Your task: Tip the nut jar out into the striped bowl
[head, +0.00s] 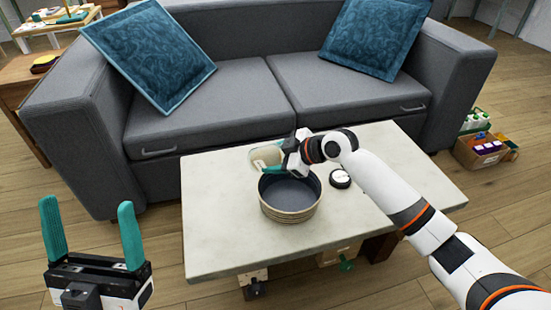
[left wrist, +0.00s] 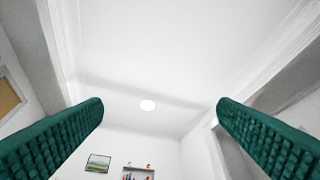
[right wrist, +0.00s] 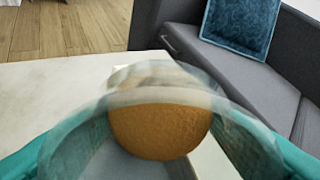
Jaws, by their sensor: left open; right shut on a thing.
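The striped bowl (head: 290,214) stands upright on the pale table, with a dark grey inside that looks empty. My right gripper (head: 264,165) is shut on the clear nut jar (head: 262,154) at the bowl's far left rim. In the right wrist view the jar (right wrist: 150,82) is see-through, with teal fingers on both sides and a rounded brown-orange mass (right wrist: 160,130) inside. I cannot tell the jar's exact tilt, or whether it touches the bowl. My left gripper (head: 87,203) is open and empty, left of the table, fingers pointing up.
The stone-topped table (head: 225,240) has free room left and front. A small round black-and-white thing (head: 340,178) lies right of the bowl. A grey sofa (head: 210,105) stands close behind. A cardboard box of items (head: 482,158) is on the floor at right.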

